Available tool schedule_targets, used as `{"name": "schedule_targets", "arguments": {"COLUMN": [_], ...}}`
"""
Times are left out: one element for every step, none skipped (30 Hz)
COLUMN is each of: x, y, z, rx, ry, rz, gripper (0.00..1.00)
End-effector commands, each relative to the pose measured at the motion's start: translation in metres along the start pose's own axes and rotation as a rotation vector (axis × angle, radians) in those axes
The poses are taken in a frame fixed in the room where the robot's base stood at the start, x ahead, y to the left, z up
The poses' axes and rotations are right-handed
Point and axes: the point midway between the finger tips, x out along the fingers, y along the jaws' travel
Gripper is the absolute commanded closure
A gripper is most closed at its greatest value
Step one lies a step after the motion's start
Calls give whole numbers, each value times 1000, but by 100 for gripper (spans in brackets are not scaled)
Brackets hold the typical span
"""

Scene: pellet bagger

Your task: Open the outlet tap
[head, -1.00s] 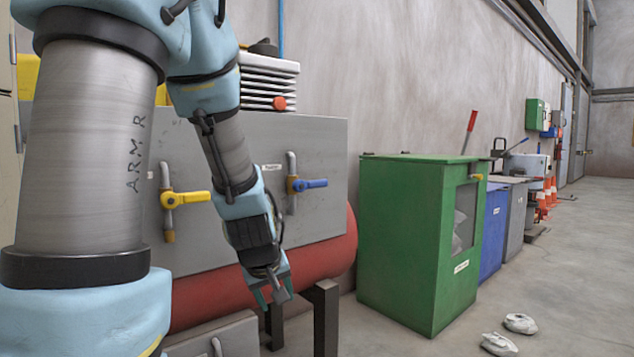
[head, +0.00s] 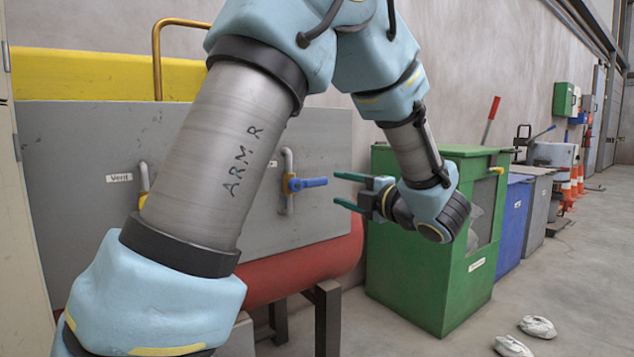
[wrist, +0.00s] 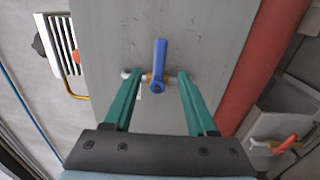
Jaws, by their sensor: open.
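A tap with a blue lever (head: 308,183) sits on a vertical pipe on the front of the grey cabinet (head: 75,235). The lever lies level, across its pipe. My gripper (head: 340,191) is open and empty, its green fingers pointing at the cabinet from the lever's right. In the wrist view the blue lever (wrist: 159,62) shows between the two fingertips (wrist: 160,76); I see no contact. A second tap with a yellow handle (head: 143,200) is mostly hidden behind my arm; a label "Vent" (head: 119,178) is left of it. No readable label shows the outlet.
A red cylinder (head: 290,267) lies under the cabinet, above dark legs. A green bin (head: 410,270) stands close on the right, behind my wrist. The wrist view also shows a red-handled tap (wrist: 287,144) at lower right. White crumpled items (head: 538,326) lie on the floor.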

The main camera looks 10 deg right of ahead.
Motion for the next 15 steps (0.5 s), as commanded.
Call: {"name": "schedule_targets", "arguments": {"x": [8,13,20,26,32,40,46,52,59,64,69,75,79,83,87], "y": [-1,-1,-1,-2,-2,-2,-2,-2,-2,-2,-2,-2,-1,-1,-1], "z": [-1,-1,-2,-1,-1,-1,-1,-1,-1,-1,-1,-1,0,0,-1], "rx": [0,1,2,2,2,1,1,1,1,1,2,2,2,2,2], "ry": [4,4,4,4,4,3,4,4,2,2,3,1,0,1,1], "rz": [0,0,1,0,0,1,0,1,0,0,0,0,0,1,0], "gripper": [43,43,43,43,43,43,43,43,43,43,43,43,43,43,43]}}
